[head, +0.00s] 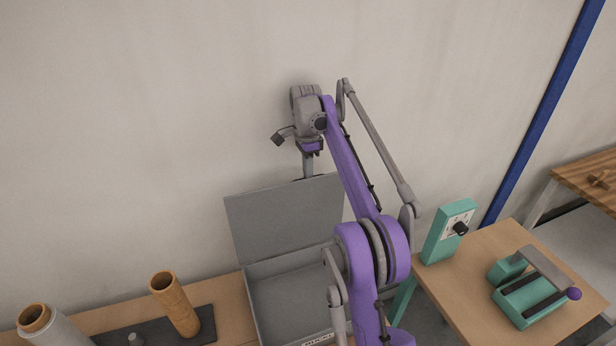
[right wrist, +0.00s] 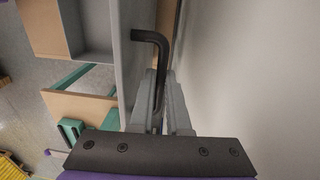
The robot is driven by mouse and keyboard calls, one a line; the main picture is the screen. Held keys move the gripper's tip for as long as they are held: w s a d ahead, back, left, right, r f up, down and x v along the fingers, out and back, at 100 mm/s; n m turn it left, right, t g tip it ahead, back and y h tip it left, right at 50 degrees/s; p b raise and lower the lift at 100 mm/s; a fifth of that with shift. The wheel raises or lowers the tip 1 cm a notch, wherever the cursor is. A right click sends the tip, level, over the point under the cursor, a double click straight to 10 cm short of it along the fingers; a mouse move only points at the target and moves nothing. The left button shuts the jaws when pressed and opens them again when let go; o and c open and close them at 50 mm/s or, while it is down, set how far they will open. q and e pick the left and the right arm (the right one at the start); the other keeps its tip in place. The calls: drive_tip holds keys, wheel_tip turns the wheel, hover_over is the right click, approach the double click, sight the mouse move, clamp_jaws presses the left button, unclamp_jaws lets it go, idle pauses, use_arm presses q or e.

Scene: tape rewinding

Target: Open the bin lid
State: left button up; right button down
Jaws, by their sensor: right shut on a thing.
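The grey bin (head: 290,300) stands on the wooden bench at the bottom middle of the head view. Its lid (head: 283,218) stands raised, leaning back near the wall, and the inside of the bin shows. My right gripper (head: 308,172) is at the lid's top edge. In the right wrist view my right gripper (right wrist: 160,100) is shut on the black bent handle (right wrist: 150,37), beside the grey lid (right wrist: 129,60). My left gripper is not in view.
A cardboard tube (head: 175,303) stands upright on a dark base, left of the bin. A wrapped roll (head: 50,328) is at the far left. A green dial box (head: 448,232) and a green device (head: 535,290) are on the right table. The wall is close behind the lid.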

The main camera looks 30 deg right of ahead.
drive_tip(key=c, duration=0.9)
unclamp_jaws()
drive_tip(key=shift+d, duration=0.15)
